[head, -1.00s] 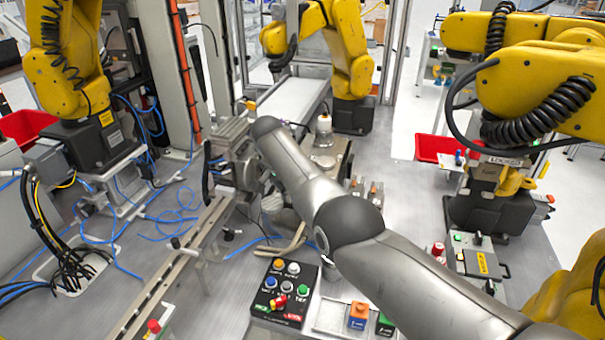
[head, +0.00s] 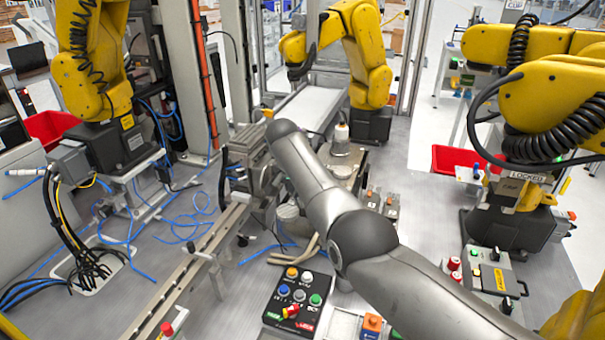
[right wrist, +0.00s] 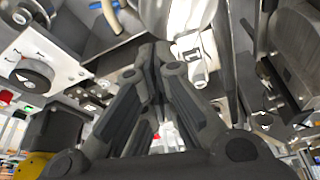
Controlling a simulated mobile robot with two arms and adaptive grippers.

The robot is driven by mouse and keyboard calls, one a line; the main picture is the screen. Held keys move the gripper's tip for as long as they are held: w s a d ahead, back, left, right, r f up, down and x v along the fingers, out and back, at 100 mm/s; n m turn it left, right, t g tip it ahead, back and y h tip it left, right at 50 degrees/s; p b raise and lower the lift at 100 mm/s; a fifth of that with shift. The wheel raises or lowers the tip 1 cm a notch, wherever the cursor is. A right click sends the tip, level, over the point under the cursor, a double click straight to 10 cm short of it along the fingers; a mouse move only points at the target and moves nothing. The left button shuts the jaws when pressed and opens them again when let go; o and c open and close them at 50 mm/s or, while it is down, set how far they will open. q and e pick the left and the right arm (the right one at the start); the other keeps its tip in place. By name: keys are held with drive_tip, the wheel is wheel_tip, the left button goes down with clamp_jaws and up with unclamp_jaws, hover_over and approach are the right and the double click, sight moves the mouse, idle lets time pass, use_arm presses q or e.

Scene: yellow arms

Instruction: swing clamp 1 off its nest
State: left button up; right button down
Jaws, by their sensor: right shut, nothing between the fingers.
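My right gripper (right wrist: 157,62) shows in the right wrist view, its dark fingers together and nothing between them. A pale metal bracket with a hole (right wrist: 196,60) is close to the right of the fingertips; I cannot tell whether they touch. No part can be surely told as clamp 1 or its nest. In the head view my grey right arm reaches to the fixture area at the centre, and its end covers part of the metal fixture block (head: 246,143). A round grey fixture (head: 340,168) stands just right of the arm. My left gripper is not in view.
A button panel (head: 297,299) stands at the front. A metal rail (head: 196,262) runs along the left. Yellow robot arms (head: 92,60) stand around the table. Blue cables (head: 190,220) lie loose at left.

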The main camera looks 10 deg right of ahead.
drive_tip(key=v, duration=1)
drive_tip(key=shift+r, duration=0.25)
drive_tip(key=shift+s+d, duration=0.1)
